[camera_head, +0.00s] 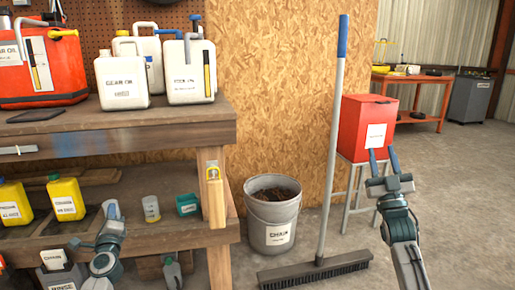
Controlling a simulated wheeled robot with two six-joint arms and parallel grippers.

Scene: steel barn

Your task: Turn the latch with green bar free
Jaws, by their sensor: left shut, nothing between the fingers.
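I cannot make out a latch with a green bar in this view. A yellow-marked fitting (212,172) sits on the upright wooden post at the bench's right end; I cannot tell whether it is a latch. My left gripper (111,207) is shut and empty in front of the lower shelf, left of the post. My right gripper (383,160) is open and empty, its two fingers apart in front of the red box (368,128), which bears a white label. I cannot tell whether the fingers touch the box.
The wooden bench (150,138) holds a red oil can (50,70) and white jugs (122,82). Yellow bottles (66,198) and a teal box (187,205) stand on its lower shelf. A bucket (272,225) and a broom (333,140) stand between my arms. Floor at right is clear.

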